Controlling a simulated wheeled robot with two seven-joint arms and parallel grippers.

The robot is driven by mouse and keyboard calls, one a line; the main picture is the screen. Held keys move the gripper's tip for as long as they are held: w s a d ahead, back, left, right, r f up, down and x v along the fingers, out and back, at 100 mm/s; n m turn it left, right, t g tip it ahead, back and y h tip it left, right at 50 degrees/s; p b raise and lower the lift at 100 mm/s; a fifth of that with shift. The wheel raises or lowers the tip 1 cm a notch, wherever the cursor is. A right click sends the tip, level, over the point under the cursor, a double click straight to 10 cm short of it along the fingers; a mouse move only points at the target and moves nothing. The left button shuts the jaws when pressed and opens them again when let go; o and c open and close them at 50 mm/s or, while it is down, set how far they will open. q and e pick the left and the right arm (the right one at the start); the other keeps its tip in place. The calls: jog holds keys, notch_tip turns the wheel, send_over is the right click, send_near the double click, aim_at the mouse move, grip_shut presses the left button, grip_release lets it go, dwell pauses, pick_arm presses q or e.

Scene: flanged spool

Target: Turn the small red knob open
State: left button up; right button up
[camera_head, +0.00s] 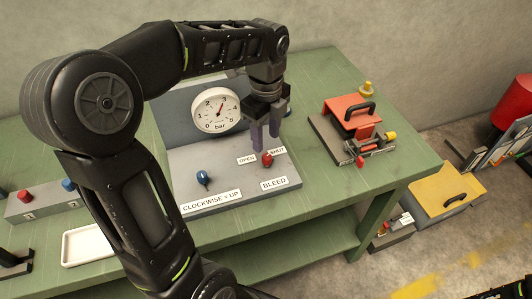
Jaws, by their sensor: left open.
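The small red knob (267,159) sits on the grey panel (230,185), between the "OPEN" label (246,160) on its left and the "SHUT" label (278,150) on its right, above the "BLEED" label (273,184). My left gripper (265,143) points down just above and behind the knob, its fingers apart. I cannot tell whether the fingertips touch the knob. A blue knob (203,177) is to the left on the same panel. A round gauge (215,110) marked "bar" stands on the panel's back plate.
A red-lidded fixture with a black handle (350,116) stands to the right on the green table (330,80). A white tray (88,244) and a button box (42,201) are at left. A yellow-lidded case (446,190) is beyond the table's right edge.

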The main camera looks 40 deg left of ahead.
aim_at(266, 156)
pick_arm(q)
jog(key=shift+w+f, duration=0.1)
jog(key=shift+f, duration=3.9)
jog(key=shift+c, duration=0.5)
grip_shut()
